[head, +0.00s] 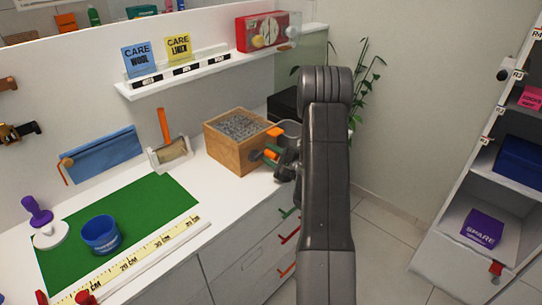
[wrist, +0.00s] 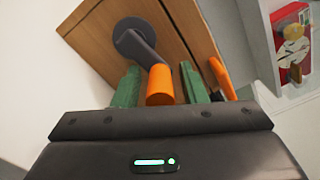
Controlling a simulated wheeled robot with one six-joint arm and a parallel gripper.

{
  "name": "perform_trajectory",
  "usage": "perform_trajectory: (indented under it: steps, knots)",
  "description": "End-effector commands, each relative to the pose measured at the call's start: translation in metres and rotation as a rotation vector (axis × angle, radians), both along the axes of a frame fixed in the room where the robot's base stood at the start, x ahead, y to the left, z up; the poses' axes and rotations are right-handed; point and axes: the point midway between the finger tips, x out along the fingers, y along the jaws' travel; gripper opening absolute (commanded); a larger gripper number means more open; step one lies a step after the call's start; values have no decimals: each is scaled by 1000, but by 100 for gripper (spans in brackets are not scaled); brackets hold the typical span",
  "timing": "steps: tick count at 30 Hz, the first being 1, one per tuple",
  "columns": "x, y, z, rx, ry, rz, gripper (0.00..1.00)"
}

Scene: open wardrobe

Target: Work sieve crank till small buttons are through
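The wooden sieve box (head: 228,152) stands on the white counter, its top filled with small grey pieces. Single buttons are too small to tell apart. In the wrist view, the box side (wrist: 110,35) carries a dark crank arm (wrist: 140,45) on a round hub, ending in an orange handle (wrist: 160,88). My gripper (head: 264,156) is at the box's right side. In the wrist view, its green fingers (wrist: 160,76) stand on either side of the handle with narrow gaps showing, so it looks open around it. The box's inside below the pieces is hidden.
An orange part (head: 276,132) sticks out at the box's edge. A roller with an orange handle (head: 163,126) stands left of the box. A green mat (head: 150,205) with a blue bowl (head: 101,236) lies nearer.

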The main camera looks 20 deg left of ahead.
Motion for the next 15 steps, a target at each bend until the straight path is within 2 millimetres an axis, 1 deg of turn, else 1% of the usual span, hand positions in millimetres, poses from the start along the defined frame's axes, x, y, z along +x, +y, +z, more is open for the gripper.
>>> perform_trajectory:
  steps: [1,10,13,15]
  knots:
    - [0,1,2,2,-4,4,45]
    - [-1,-2,-1,-3,1,0,45]
    - [-3,-10,-2,-3,3,-3,45]
    - [-7,-20,-3,-4,3,-3,45]
